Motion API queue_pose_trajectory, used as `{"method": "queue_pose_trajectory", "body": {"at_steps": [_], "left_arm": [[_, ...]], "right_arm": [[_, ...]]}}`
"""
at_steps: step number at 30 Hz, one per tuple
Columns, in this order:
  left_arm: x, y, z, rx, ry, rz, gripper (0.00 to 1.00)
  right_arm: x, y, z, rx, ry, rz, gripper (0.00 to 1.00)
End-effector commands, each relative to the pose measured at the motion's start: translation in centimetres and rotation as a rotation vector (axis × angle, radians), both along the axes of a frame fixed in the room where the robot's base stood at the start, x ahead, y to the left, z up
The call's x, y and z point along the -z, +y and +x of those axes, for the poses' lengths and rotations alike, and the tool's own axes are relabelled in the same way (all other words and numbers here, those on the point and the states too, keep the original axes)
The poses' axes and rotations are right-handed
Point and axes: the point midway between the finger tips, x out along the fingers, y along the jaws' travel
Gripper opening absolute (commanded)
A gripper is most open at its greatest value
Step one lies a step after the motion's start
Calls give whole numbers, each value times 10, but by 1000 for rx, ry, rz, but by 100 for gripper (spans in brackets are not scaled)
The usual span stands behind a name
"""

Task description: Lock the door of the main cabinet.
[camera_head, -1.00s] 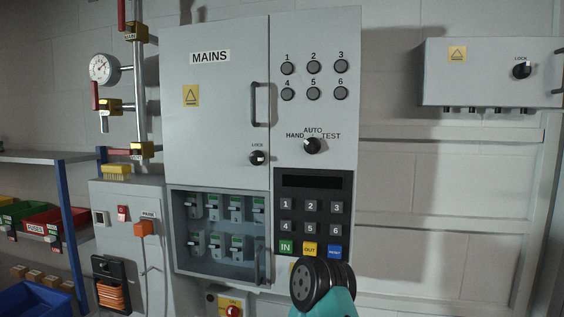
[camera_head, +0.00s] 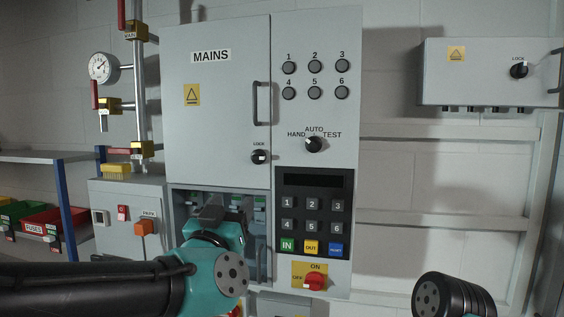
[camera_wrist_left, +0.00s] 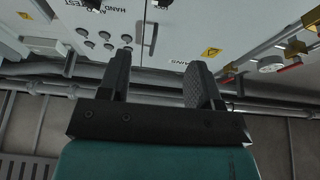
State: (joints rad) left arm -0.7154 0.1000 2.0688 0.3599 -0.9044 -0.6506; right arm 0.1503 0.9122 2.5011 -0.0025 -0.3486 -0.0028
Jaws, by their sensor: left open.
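The main cabinet's grey door (camera_head: 218,110), marked MAINS, looks shut in the head view. It has a dark vertical handle (camera_head: 256,103) on its right side. The black round LOCK knob (camera_head: 260,157) sits below the handle. My left gripper (camera_head: 210,212) is in front of the lower compartment, below and left of the knob, touching nothing that I can make out. In the left wrist view the left gripper (camera_wrist_left: 160,85) has its two fingers apart with nothing between them. The door also shows upside down there (camera_wrist_left: 180,48). My right gripper is out of view; only part of my right arm shows.
A keypad panel (camera_head: 313,215) and a HAND/AUTO/TEST knob (camera_head: 314,144) are right of the door. A red switch (camera_head: 315,281) sits below. A smaller cabinet (camera_head: 490,72) with its own LOCK knob hangs at the right. Pipes and a gauge (camera_head: 103,68) are at the left.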

Motion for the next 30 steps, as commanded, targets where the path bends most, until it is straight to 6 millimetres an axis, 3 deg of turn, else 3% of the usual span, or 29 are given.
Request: {"method": "queue_pose_trajectory", "body": {"at_steps": [14, 20, 30], "left_arm": [[-4, -2, 5, -1, -3, -1, 58], [-12, -9, 25, -1, -3, 0, 58], [-34, -25, 76, -2, -3, -2, 58]], "right_arm": [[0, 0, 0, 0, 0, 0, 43], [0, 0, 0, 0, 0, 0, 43], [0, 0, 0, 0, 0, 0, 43]]}}
